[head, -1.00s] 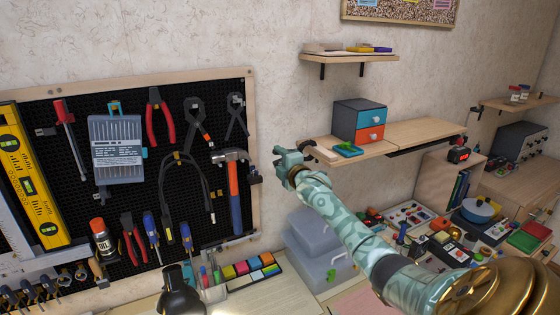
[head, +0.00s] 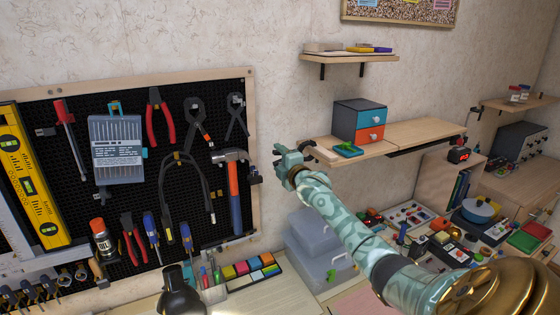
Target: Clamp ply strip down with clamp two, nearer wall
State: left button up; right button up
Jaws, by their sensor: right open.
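A pale wood strip (head: 325,154), which looks like the ply strip, lies along the left end of the middle wall shelf (head: 372,149). A small dark piece (head: 307,144) shows at its wall-side end; I cannot tell whether it is a clamp. My right gripper (head: 279,155) is open just left of that shelf end, with its fingers pointing left. I see nothing between its fingers. Its hand is close to the strip's end, and I cannot tell whether they touch. Neither clamp can be clearly made out. My left gripper is not in view.
A small cabinet (head: 360,122) with blue and orange drawers and a teal tray (head: 348,150) stand on the shelf. The tool-hung pegboard (head: 130,180) is to the left. Grey boxes (head: 318,247) and a cluttered bench lie below. Bare wall is around the gripper.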

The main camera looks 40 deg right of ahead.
dwell(0.3)
jog(key=o, duration=0.6)
jog(key=p+v, duration=0.1)
jog(key=v, duration=1.5)
jog(key=shift+s, duration=0.2)
